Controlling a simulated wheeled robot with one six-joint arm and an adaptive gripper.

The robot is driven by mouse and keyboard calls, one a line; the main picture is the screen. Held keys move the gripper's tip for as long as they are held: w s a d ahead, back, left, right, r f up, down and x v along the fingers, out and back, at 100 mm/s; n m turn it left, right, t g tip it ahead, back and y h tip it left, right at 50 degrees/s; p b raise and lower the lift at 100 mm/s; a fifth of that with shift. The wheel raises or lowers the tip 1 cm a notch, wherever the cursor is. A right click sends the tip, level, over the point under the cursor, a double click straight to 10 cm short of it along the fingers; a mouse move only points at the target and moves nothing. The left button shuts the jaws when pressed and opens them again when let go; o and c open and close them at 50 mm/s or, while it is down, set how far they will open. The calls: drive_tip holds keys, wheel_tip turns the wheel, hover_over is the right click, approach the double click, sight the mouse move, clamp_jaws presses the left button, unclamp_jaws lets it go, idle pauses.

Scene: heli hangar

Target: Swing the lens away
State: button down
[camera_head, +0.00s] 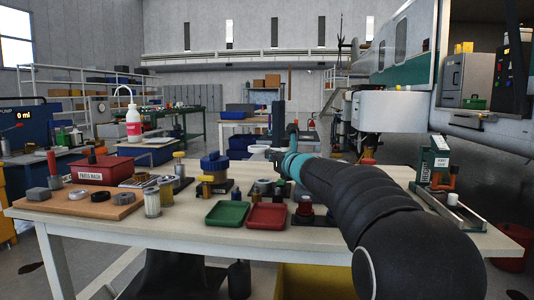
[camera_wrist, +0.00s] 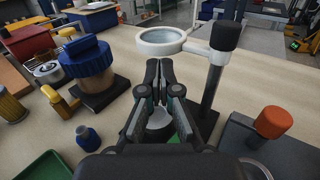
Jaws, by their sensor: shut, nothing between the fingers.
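The lens is a pale ring (camera_wrist: 160,40) with clear glass, at the top middle of the wrist view. A short pale arm joins it to a dark upright post (camera_wrist: 211,90) with a black knob (camera_wrist: 226,37) on top, to its right. My gripper (camera_wrist: 160,66) is shut and empty. Its fingertips show just below the ring's near rim in the picture, left of the post; I cannot tell whether they touch the ring. In the head view my arm's end is over the workbench, and the fingers are hard to make out.
A blue-capped jar (camera_wrist: 88,62) on a dark block and a small blue bottle (camera_wrist: 86,137) stand left of my gripper. An orange knob (camera_wrist: 272,121) on a dark base is at right. Green (camera_head: 227,213) and red (camera_head: 267,217) trays lie on the bench (camera_head: 170,228) near its front.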

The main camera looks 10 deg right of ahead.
sight(263, 152)
drive_tip(key=shift+x, duration=1.6)
drive_tip(key=shift+w+a, duration=0.2)
drive_tip(key=shift+w, duration=0.25)
drive_tip(key=shift+p+x, duration=0.35)
drive_tip(key=shift+x, duration=0.65)
drive_tip(key=shift+w+p, duration=0.3)
drive_tip(key=shift+w, duration=0.65)
drive_tip(key=shift+w+d, duration=0.1)
drive_tip(key=shift+w, duration=0.5)
